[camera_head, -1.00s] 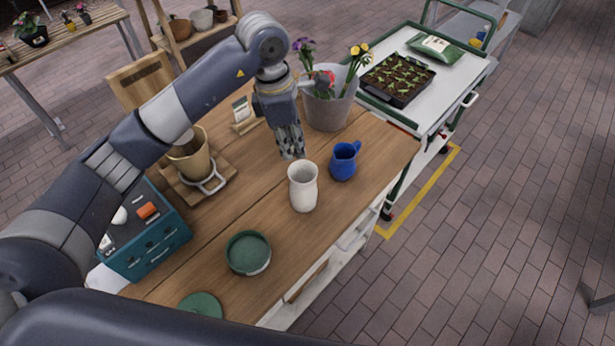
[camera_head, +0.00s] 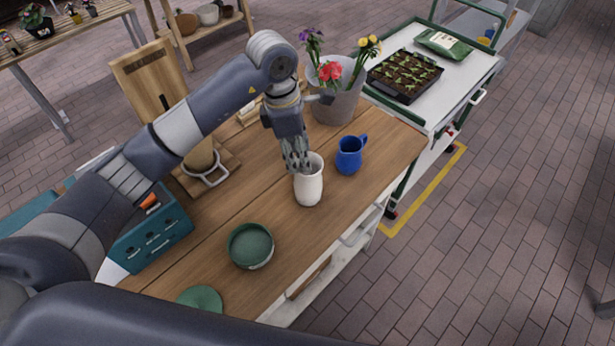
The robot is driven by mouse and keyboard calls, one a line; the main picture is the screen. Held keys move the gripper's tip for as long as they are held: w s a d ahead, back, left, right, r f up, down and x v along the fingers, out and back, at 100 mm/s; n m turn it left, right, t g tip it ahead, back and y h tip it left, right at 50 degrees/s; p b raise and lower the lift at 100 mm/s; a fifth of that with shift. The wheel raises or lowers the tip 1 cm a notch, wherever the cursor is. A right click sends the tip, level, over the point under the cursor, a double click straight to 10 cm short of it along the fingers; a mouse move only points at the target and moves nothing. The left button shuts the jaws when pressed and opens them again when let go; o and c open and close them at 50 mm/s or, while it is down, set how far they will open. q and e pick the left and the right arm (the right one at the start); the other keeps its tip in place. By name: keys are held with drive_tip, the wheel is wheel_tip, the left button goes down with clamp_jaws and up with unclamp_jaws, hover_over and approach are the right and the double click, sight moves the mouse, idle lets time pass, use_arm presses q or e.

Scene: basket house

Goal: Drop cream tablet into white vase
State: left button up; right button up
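The white vase (camera_head: 309,186) stands upright on the wooden table, right of its middle. My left gripper (camera_head: 297,168) points down, with its fingertips at the back left of the vase's mouth and overlapping the rim in this view. I cannot tell whether the fingertips are above or inside the opening. The fingers look close together, but whether they are shut on something does not show. I see no cream tablet; it may be hidden between the fingers. My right gripper is not in view.
A blue jug (camera_head: 349,156) stands close right of the vase. A grey bucket of flowers (camera_head: 334,105) is behind. An open green tin (camera_head: 250,246) and a green lid (camera_head: 201,299) lie in front. A teal drawer box (camera_head: 152,238) stands left on the wooden table (camera_head: 222,219).

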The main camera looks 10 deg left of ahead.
use_arm(q)
wheel_tip(320, 180, up, 12)
drive_tip(key=a, duration=0.1)
drive_tip(key=shift+s+a, duration=0.15)
drive_tip(key=shift+a, duration=0.25)
drive_tip(key=shift+f, duration=0.1)
idle(0.5)
